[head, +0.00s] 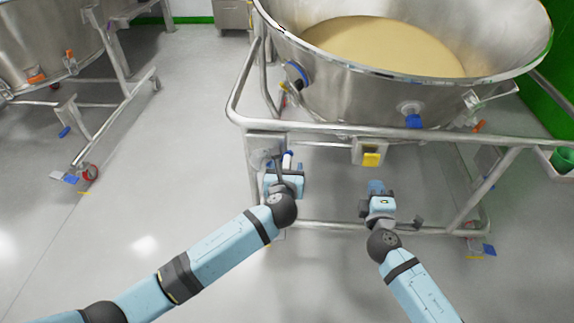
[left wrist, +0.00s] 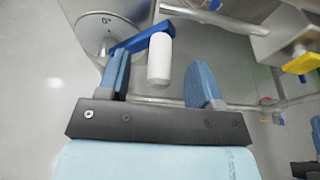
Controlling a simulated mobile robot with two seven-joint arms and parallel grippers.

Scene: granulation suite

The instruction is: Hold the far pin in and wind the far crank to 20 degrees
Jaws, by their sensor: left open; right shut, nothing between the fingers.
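A crank with a blue arm (left wrist: 140,40) and a white handle (left wrist: 160,60) shows in the left wrist view, on a round grey dial (left wrist: 98,36) marked 0°. In the head view its white handle (head: 287,160) is at the left post of the vessel frame. My left gripper (head: 284,175) is open; in the left wrist view its fingers (left wrist: 158,76) stand on either side of the white handle, apart from it. My right gripper (head: 376,187) is shut and empty, below and in front of the frame's top rail. A yellow-faced block (head: 371,158) hangs from that rail; I cannot tell which part is the pin.
A steel bowl (head: 400,95) of pale powder sits on the tubular frame (head: 330,127). A blue fitting (head: 411,115) is on its side. Another vessel (head: 45,45) stands at the left on a wheeled frame. The grey floor (head: 170,150) between them is clear.

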